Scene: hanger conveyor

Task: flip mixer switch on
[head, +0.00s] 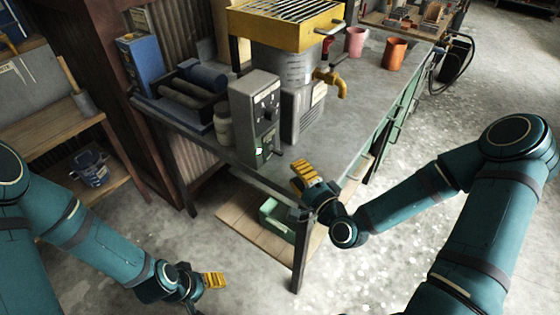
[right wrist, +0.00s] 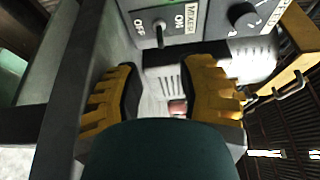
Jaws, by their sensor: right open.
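The mixer switch (right wrist: 160,36) is a small metal toggle on the grey control box (head: 255,112). In the right wrist view it sits between the OFF and ON labels, beside a MIXER label; I cannot tell for sure which way its lever leans. In the head view the switch (head: 268,151) is small, low on the box's front. My right gripper (head: 308,178) is in front of and below the box, apart from the switch. In the right wrist view its yellow fingers (right wrist: 165,92) are spread with nothing held. My left gripper (head: 213,281) is low at the left, away from the box.
The box stands near the corner of a grey workbench (head: 345,130). Behind it is a mixer vessel with a yellow tap (head: 332,82) and yellow grated top (head: 288,20). A jar (head: 223,125) stands left of the box. Pink and orange cups (head: 394,54) stand farther back.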

